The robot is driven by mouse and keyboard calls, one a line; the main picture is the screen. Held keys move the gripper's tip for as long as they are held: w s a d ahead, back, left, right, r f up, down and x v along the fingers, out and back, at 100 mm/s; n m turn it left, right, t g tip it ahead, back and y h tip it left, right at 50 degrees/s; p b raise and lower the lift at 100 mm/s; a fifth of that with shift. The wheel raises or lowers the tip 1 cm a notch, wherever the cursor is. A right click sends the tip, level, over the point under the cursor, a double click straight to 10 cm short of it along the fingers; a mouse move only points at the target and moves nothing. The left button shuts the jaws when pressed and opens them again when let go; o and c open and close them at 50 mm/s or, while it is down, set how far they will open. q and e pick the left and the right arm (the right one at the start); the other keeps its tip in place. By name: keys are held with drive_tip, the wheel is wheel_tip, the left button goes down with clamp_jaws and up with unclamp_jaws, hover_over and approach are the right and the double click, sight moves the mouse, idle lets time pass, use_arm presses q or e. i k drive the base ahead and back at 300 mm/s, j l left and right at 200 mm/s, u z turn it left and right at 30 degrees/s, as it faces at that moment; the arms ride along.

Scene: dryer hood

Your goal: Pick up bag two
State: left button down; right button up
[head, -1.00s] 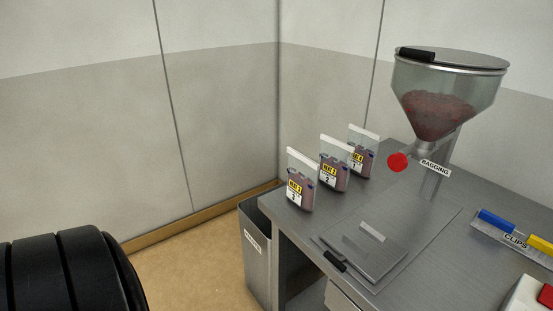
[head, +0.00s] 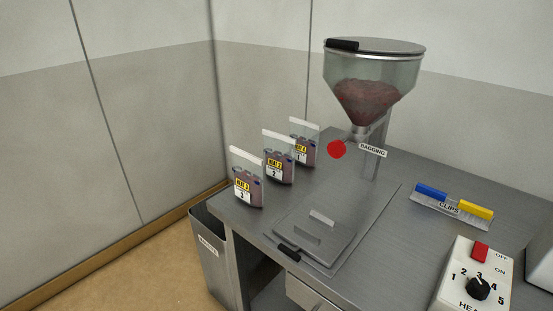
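Three clear bags with pinkish-brown contents and yellow-and-white labels stand upright in a row on the metal counter. The middle bag (head: 279,160) appears to carry a 2 on its white label. The front bag (head: 247,180) stands nearest the counter's left corner, and its number looks like a 3, though the print is small. The back bag (head: 304,145) stands nearest the hopper, and its number looks like a 1. The bags overlap slightly in the picture. Neither of my grippers shows in the head view.
A hopper (head: 372,85) with a red knob (head: 336,149) stands behind the bags. A flat plate device (head: 317,232) lies in front of them. A clips tray (head: 452,205) and heat control box (head: 474,277) are at right. A bin (head: 212,255) stands left of the counter (head: 405,245).

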sight(279, 150)
drive_tip(key=i+j+z, duration=0.1)
drive_tip(key=j, duration=0.25)
drive_tip(key=i+j+z, duration=0.15)
drive_tip(key=j, duration=0.2)
drive_tip(key=i+j+z, duration=0.1)
drive_tip(key=j, duration=0.25)
drive_tip(key=i+j+z, duration=0.1)
drive_tip(key=j, duration=0.3)
drive_tip(key=i, duration=0.1)
